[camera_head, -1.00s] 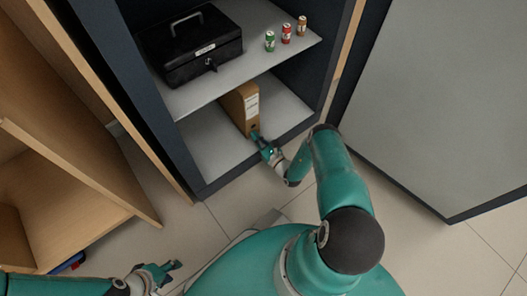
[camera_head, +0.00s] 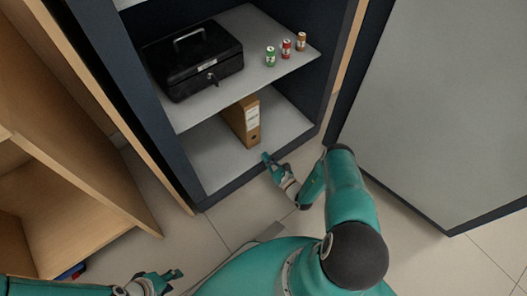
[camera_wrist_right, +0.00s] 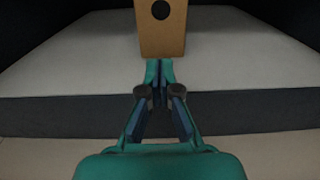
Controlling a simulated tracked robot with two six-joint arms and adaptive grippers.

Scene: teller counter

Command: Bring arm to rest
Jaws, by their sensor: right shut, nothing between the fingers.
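My right gripper (camera_head: 266,158) is shut and empty, just in front of the lower shelf of the open cabinet. In the right wrist view its fingertips (camera_wrist_right: 159,66) are together, pointing at the binder. The brown binder (camera_head: 240,121) stands upright on the lower shelf (camera_head: 211,166), apart from the fingers in the head view. Its spine with a round hole (camera_wrist_right: 162,40) shows in the right wrist view. My left gripper (camera_head: 172,275) is low at the left, over the floor. Its fingers appear spread with nothing between them.
A black cash box (camera_head: 192,62) and three small rolls, green (camera_head: 270,57), red (camera_head: 286,47) and orange (camera_head: 301,41), stand on the upper shelf (camera_head: 259,76). The open cabinet door (camera_head: 447,105) is at the right. A wooden shelf unit (camera_head: 80,170) is at the left. Tiled floor lies between.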

